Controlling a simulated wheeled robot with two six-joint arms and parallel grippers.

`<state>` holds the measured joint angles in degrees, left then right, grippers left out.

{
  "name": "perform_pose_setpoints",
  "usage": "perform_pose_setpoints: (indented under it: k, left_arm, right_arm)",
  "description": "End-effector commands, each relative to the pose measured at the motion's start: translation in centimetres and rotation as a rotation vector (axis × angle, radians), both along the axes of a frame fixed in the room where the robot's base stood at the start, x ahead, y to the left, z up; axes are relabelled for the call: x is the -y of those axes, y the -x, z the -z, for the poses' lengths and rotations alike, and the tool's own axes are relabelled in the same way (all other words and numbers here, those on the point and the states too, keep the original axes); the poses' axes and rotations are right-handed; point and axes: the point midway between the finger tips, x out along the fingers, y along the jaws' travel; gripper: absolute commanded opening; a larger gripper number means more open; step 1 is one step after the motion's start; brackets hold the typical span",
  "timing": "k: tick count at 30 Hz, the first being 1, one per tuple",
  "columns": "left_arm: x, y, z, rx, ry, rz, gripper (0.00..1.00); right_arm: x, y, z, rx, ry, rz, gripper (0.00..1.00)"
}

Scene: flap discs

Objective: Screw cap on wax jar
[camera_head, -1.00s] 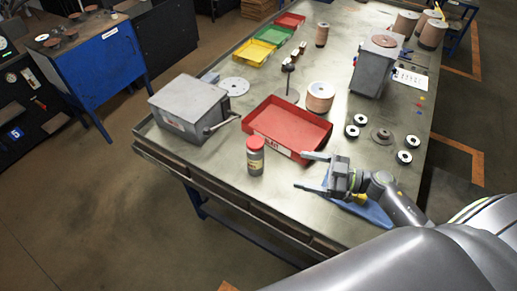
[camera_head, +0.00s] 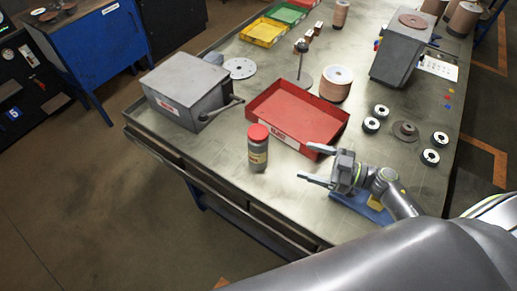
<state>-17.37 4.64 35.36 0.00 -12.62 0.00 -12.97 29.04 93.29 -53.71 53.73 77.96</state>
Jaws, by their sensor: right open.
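The wax jar (camera_head: 258,155) stands upright near the table's front edge, a grey jar with a yellowish label. Its red cap (camera_head: 258,132) sits on top; I cannot tell how tight it is. My right gripper (camera_head: 311,165) is open, its two fingers pointing left toward the jar. It is empty and a short way to the right of the jar, apart from it. My left gripper is not in view.
A red tray (camera_head: 333,147) lies just behind the jar and gripper. A grey box with a crank handle (camera_head: 190,92) stands to the left. A blue item (camera_head: 362,208) lies under my right gripper. Several small rings (camera_head: 371,125) lie to the right.

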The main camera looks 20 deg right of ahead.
Motion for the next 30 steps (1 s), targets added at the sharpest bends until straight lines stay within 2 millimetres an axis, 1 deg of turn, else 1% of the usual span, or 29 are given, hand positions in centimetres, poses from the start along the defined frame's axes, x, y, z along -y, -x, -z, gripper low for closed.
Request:
perform_pose_setpoints:
  k: [5,8,18,21,25,30]
  left_arm:
    - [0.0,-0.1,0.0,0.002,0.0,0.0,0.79]
    - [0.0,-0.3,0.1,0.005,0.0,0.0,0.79]
    - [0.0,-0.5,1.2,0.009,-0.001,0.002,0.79]
    - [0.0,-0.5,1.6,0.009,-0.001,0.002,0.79]
    - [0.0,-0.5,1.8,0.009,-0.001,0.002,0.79]
    - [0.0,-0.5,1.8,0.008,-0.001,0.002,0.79]
  right_arm:
    - [-0.3,-0.2,0.0,0.002,-0.001,0.0,0.79]
    - [-1.3,-1.0,-0.1,0.004,-0.003,-0.001,0.79]
    - [-7.0,-5.7,0.0,0.005,-0.005,0.0,0.79]
    - [-8.3,-6.7,0.0,0.003,-0.004,-0.001,0.79]
    - [-9.3,-7.5,0.0,0.001,-0.002,0.0,0.79]
    - [-9.5,-7.7,-0.1,0.0,0.0,0.0,0.79]
